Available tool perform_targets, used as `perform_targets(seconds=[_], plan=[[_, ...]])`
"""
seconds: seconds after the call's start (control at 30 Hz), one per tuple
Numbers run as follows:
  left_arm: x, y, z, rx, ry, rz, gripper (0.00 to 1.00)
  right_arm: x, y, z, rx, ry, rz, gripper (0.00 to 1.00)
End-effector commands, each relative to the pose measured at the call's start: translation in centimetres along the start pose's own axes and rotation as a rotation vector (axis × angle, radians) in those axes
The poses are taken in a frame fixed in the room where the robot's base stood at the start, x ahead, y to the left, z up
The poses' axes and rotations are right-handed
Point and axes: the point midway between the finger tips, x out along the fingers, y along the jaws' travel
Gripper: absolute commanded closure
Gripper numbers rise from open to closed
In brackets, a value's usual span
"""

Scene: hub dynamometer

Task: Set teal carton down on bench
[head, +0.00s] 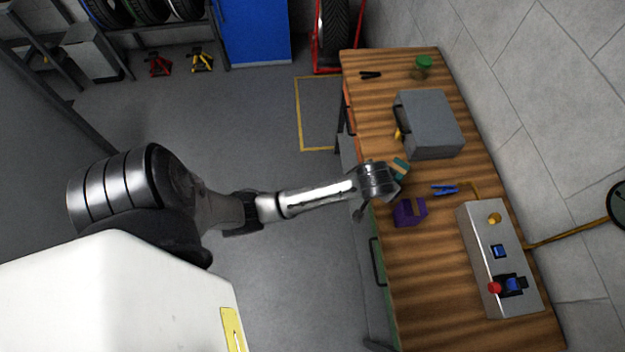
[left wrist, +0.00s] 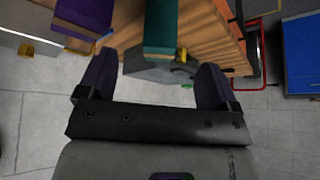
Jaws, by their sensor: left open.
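The teal carton (head: 400,167) shows at the bench's left edge in the head view, partly hidden behind my left gripper (head: 388,190). In the left wrist view the teal carton (left wrist: 160,28) stands ahead, between the lines of my left gripper's two dark fingers (left wrist: 155,72). The fingers are spread, with a gap on each side of the carton. Its base is not clear, so I cannot tell for sure how it meets the bench. The wooden bench (head: 420,265) runs along the right of the head view. My right gripper is not in view.
A purple block (head: 408,212) sits close to the gripper, with blue pliers (head: 445,189) beside it. A grey case (head: 430,125) stands behind the carton. A grey control box (head: 498,262) lies at front right. The bench's front left is bare.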

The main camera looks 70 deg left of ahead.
Motion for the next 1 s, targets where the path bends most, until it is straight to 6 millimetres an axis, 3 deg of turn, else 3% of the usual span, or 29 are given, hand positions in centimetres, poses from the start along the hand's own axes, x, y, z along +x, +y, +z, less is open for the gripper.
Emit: perform_targets(seconds=[0.03, 0.2, 0.4, 0.6, 1.0], plan=[[-0.5, 0.2, 3.2, 0.051, -0.03, 0.021, 0.15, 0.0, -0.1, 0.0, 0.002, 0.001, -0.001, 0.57], [-4.0, 0.0, 12.1, 0.245, -0.101, 0.099, 0.15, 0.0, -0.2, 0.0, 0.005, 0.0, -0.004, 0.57], [-8.9, -1.0, 19.3, 0.413, -0.157, 0.176, 0.15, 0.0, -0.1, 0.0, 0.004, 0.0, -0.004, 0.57], [-12.0, -1.7, 22.5, 0.499, -0.18, 0.219, 0.15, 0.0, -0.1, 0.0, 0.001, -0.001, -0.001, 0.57], [-12.8, -1.9, 23.2, 0.521, -0.184, 0.229, 0.15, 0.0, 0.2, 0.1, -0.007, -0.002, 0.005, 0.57]])
